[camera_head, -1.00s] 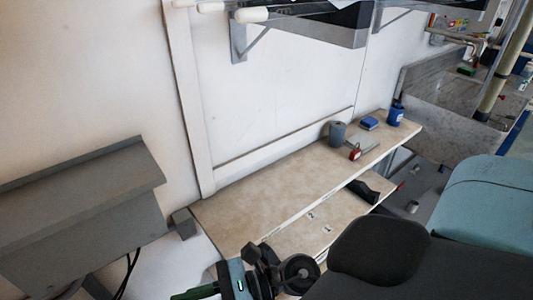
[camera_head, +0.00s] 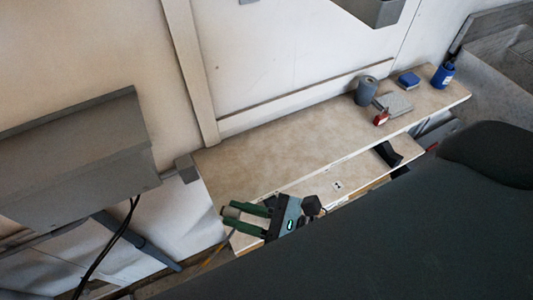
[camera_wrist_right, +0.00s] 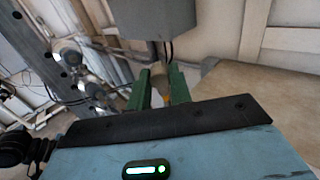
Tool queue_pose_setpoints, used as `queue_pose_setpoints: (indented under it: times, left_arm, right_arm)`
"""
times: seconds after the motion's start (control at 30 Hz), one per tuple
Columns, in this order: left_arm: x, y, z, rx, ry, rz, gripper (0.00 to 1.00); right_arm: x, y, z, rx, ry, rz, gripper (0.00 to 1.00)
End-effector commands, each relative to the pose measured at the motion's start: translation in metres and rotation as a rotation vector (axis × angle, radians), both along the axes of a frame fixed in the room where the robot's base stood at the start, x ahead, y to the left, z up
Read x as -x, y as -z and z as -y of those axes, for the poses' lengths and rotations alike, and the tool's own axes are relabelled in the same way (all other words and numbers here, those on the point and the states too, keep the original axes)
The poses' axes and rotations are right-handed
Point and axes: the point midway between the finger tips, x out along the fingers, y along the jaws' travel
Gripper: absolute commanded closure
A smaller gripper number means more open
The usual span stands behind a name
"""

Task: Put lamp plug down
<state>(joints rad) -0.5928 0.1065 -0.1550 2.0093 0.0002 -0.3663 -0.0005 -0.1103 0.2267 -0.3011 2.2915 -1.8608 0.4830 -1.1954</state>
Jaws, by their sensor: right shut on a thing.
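My right gripper (camera_head: 232,212) has green fingers and is at the near left corner of the bench in the head view. It is shut on a small pale piece, the lamp plug (camera_head: 231,211), at its fingertips. In the right wrist view the plug (camera_wrist_right: 160,79) sits between the two green fingers, with an orange bit below it. The fingers hide part of the plug. My left gripper is not in view.
The beige bench top (camera_head: 270,140) is bare on its left half. A grey roll (camera_head: 366,91), a red-ended tool (camera_head: 381,118), a blue box (camera_head: 409,79) and a blue can (camera_head: 443,75) stand on its right. A grey cabinet (camera_head: 80,150) with hanging cables is at left.

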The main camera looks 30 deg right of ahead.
Motion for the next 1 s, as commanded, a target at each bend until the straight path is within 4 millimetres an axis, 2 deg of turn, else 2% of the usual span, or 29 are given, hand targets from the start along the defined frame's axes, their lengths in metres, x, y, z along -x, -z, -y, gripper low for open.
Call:
queue_pose_setpoints:
  times: [0.3, 0.43, 1.0]
  left_arm:
    - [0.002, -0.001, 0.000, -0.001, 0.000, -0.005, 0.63]
    - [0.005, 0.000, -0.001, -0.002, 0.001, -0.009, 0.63]
    - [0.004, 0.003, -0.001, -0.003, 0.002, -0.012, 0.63]
  right_arm:
    - [0.002, -0.002, -0.001, 0.001, 0.015, 0.004, 1.00]
    - [-0.007, -0.001, 0.004, 0.003, 0.015, 0.006, 1.00]
    - [-0.115, 0.010, 0.066, 0.002, 0.017, 0.005, 1.00]
